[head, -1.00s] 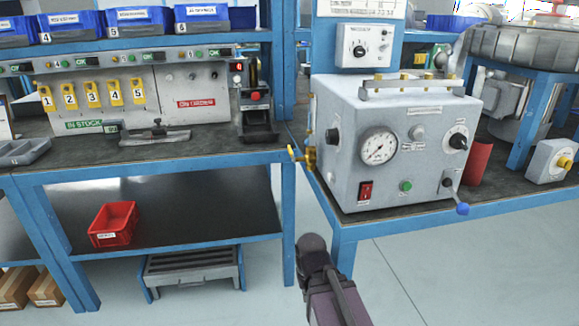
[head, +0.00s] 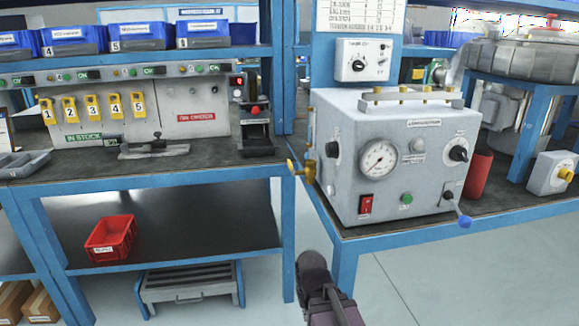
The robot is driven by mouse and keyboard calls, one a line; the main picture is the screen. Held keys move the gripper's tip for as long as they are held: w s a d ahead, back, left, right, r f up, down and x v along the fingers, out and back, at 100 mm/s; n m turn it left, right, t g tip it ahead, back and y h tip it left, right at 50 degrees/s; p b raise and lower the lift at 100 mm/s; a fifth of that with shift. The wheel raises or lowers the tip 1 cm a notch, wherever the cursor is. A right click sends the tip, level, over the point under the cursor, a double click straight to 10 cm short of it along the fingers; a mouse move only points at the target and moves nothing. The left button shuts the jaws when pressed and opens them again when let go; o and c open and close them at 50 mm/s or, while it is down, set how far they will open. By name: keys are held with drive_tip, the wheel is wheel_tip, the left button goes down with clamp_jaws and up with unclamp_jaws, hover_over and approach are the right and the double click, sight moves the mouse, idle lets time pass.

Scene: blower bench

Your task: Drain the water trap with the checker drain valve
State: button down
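The checker (head: 405,190) is a pale grey box with a round gauge (head: 378,158), on the right bench. A brass valve (head: 304,170) with a yellow handle sticks out low on its left side. A lever with a blue knob (head: 464,221) hangs at its front right corner. I cannot read which of these is the drain valve. No water trap can be made out. Part of my arm, dark and purple, shows at the bottom centre, in front of and below the checker. My gripper's fingers are not in view.
The left bench (head: 200,173) holds a panel with yellow numbered tags (head: 92,108) and a small black stand (head: 255,130). A red bin (head: 109,238) sits on its lower shelf. A red cylinder (head: 477,176) stands right of the checker. Floor is open in front of the right bench.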

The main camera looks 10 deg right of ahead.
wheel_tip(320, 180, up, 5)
drive_tip(key=p, duration=0.5)
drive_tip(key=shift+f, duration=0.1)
